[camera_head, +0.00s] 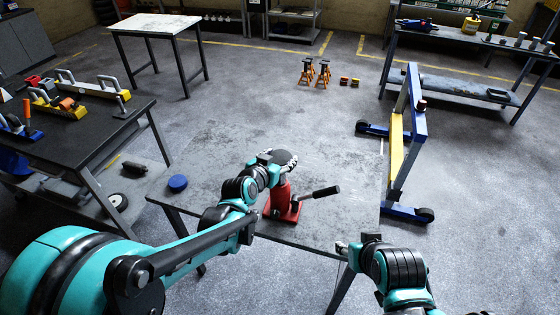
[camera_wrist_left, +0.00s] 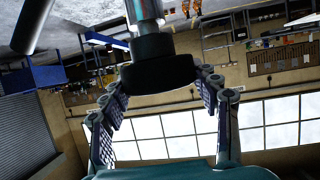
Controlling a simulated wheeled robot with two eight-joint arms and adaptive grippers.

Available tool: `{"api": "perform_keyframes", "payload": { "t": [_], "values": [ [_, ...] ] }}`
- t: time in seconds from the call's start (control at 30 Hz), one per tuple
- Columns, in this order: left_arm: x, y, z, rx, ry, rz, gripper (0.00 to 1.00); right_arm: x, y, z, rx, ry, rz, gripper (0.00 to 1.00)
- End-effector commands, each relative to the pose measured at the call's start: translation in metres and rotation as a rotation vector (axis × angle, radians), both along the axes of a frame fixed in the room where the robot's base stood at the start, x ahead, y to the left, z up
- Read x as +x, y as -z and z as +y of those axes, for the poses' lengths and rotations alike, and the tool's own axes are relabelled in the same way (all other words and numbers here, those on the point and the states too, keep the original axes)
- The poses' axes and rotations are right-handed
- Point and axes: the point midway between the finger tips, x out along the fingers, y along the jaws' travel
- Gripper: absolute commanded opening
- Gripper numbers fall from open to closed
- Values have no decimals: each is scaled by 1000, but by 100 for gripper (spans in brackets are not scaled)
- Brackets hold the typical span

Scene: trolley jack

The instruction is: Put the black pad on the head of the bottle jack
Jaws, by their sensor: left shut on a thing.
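The red bottle jack (camera_head: 283,204) stands upright on the grey table, with its black handle (camera_head: 325,191) pointing right. My left gripper (camera_head: 288,160) is directly over the jack's top. In the left wrist view, its two fingers (camera_wrist_left: 160,95) are shut on the black pad (camera_wrist_left: 158,72), a stepped round piece. The jack's silver ram (camera_wrist_left: 145,12) meets the pad's narrower side in that view; I cannot tell whether it is fully seated. My right gripper (camera_head: 342,247) is low by the table's front right edge, and its fingers are too small to judge.
A blue round piece (camera_head: 178,183) lies at the left of the grey table (camera_head: 225,150). A blue and yellow frame (camera_head: 400,145) stands close to the table's right side. A dark workbench with tools (camera_head: 75,135) is at left. The table's back is clear.

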Motion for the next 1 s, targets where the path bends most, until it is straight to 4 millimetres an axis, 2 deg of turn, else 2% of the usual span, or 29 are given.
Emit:
{"api": "perform_keyframes", "payload": {
  "t": [0.3, 0.33, 0.4, 0.8, 1.0],
  "values": [
    [0, 3, 0, 0, 0, 0, 26, 0, 2, 0, 0, 0, 0, 45],
    [0, 3, 0, 0, 0, 0, 64, 0, 2, 0, 0, 0, 0, 45],
    [0, 2, 0, 0, 0, 0, 82, 0, 2, 0, 0, 0, 0, 45],
    [0, -3, 0, 0, 0, 0, 82, 0, -3, 0, 0, 0, 0, 45],
    [-31, -18, 13, 0, -1, 0, 82, 0, -14, 0, 0, 0, 0, 45]
  ]
}}
